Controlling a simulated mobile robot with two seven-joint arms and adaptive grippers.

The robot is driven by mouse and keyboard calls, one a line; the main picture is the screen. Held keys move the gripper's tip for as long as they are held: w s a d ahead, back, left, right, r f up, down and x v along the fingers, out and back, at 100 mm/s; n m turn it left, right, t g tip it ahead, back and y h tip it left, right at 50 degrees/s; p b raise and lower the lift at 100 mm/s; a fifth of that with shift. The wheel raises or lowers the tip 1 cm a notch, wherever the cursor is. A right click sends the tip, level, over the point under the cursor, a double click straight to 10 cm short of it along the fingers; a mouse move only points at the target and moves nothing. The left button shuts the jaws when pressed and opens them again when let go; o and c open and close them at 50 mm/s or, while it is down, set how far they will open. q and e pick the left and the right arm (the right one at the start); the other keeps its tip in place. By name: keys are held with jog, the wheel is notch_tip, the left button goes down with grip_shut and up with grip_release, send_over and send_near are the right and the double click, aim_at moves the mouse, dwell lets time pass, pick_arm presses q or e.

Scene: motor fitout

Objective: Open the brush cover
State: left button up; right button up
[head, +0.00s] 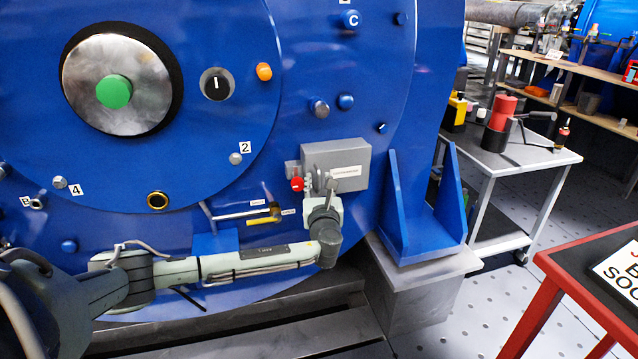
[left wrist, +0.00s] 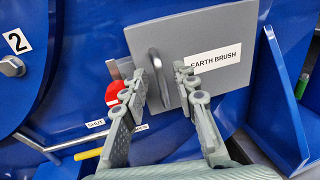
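The brush cover (head: 350,157) is a grey rectangular plate on the blue motor, lying against its face. In the left wrist view the cover (left wrist: 226,90) carries an "EARTH BRUSH" label and an upright grey bar handle (left wrist: 157,68). My left gripper (head: 320,187) is in front of the cover's lower left part. In the left wrist view its fingers (left wrist: 160,82) are apart, one on each side of the handle, with no clear grip on it. A red knob (left wrist: 116,92) sits at the cover's left edge, partly behind the left finger. My right gripper is not in view.
A yellow-handled lever (head: 262,219) is below left of the cover, close to my left arm. A blue bracket (head: 418,212) stands to the right. Further right are a grey cart (head: 545,158) and a red-framed table (head: 572,270), with open floor between.

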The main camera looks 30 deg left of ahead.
pick_arm(q)
jog(key=shift+c, duration=0.4)
grip_shut()
